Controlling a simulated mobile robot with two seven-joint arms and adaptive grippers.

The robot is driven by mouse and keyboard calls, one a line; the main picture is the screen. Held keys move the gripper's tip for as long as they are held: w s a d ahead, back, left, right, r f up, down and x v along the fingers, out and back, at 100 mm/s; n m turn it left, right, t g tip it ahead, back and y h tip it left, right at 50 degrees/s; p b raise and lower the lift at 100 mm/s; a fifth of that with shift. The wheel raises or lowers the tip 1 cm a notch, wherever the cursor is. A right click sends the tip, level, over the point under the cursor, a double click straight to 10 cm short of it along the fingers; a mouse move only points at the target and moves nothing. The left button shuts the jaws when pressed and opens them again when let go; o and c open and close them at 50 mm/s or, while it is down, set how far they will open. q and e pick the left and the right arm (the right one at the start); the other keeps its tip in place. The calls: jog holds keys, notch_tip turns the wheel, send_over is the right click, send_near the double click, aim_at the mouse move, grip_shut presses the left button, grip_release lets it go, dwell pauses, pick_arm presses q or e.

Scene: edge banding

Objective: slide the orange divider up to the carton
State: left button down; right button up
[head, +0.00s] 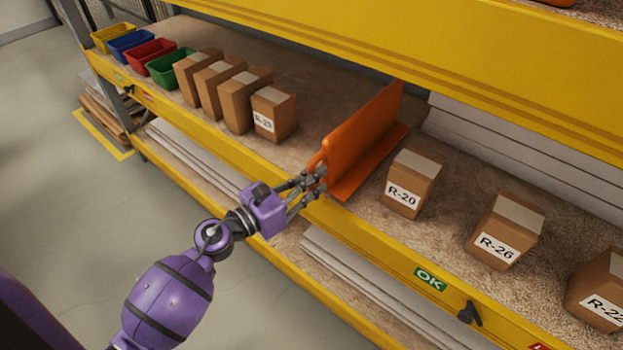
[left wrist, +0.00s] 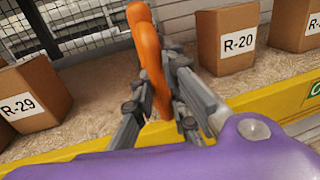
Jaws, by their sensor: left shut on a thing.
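The orange divider (head: 362,132) stands upright on the shelf, with its flat foot (head: 372,168) on the board. My left gripper (head: 316,182) is shut on the divider's front edge. In the left wrist view the gripper's fingers (left wrist: 160,108) lie on both sides of the orange divider (left wrist: 147,45). The carton labelled R-20 (head: 411,186) stands just right of the divider, with a small gap beside the foot. To the left, across a wider bare stretch, stands a carton (head: 274,115) whose label reads R-29 in the left wrist view (left wrist: 32,92). My right gripper is not in view.
More cartons stand left of R-29, with green (head: 168,68), red (head: 150,53), blue and yellow bins beyond. Carton R-26 (head: 505,232) and another stand farther right. The yellow shelf edge (head: 378,242) runs along the front. An upper yellow beam (head: 420,55) hangs above. Bare shelf lies left of the divider.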

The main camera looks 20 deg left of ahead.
pick_arm(q)
jog(key=shift+w+a+f, duration=0.1)
jog(key=shift+a, duration=0.2)
jog(key=w+a+b, duration=0.3)
jog(key=a+b, duration=0.2)
jog(key=a, duration=0.4)
jog(key=w+a+b, duration=0.3)
jog(key=a+b, duration=0.3)
jog(key=a, duration=0.2)
jog(key=shift+w+a, duration=0.2)
jog(key=shift+a, duration=0.2)
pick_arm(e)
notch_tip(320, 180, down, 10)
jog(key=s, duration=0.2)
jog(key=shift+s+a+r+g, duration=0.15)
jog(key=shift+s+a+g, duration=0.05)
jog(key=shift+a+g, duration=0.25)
pick_arm(q)
jog(key=c, duration=1.8)
grip_release()
jog(key=shift+o, duration=0.4)
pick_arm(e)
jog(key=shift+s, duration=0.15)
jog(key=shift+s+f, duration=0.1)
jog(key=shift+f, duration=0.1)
